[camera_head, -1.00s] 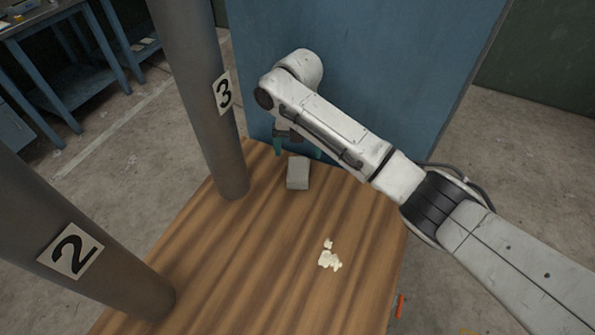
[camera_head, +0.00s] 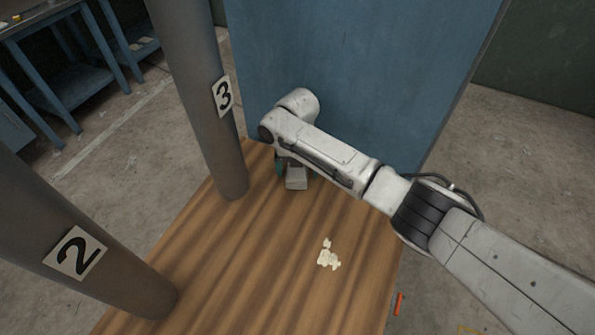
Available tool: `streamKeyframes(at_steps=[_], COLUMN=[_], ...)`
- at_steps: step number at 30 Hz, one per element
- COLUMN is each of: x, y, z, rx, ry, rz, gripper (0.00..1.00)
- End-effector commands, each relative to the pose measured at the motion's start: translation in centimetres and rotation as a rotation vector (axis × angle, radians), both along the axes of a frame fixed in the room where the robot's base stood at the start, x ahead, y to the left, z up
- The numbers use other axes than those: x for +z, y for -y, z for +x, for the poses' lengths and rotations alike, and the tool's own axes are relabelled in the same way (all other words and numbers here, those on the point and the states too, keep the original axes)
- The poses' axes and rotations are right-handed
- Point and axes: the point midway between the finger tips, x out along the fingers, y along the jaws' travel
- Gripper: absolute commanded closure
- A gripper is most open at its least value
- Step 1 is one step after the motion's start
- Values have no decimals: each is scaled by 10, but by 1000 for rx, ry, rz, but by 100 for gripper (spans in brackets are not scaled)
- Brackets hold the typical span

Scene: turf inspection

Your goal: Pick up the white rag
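A small pale grey-white block-shaped thing (camera_head: 297,182), which may be the folded white rag, lies on the wooden table near its far edge. My gripper (camera_head: 294,169) is down over its far part, pointing at the table. One teal finger shows just left of the pale thing, seemingly a little apart from it. The gripper looks open, and the pale thing still rests on the table.
Crumpled cream scraps (camera_head: 328,256) lie on the wooden table (camera_head: 235,262). Grey posts marked 3 (camera_head: 205,110) and 2 (camera_head: 95,255) stand left. A blue panel (camera_head: 370,70) rises behind. An orange stick (camera_head: 398,303) lies on the floor at right.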

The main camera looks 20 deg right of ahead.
Motion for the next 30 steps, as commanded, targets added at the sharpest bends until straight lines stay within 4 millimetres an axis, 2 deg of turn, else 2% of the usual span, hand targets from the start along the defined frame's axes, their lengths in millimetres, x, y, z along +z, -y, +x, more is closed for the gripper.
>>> streamKeyframes(at_steps=[2, 17, 26, 30], x=[0, 0, 2, 9], y=[0, 0, 0, 0], z=[0, 0, 0, 1], rx=[0, 0, 0, -1], ry=[0, 0, 1, 1], rz=[0, 0, 0, 0], gripper=[14, 62, 62, 62])
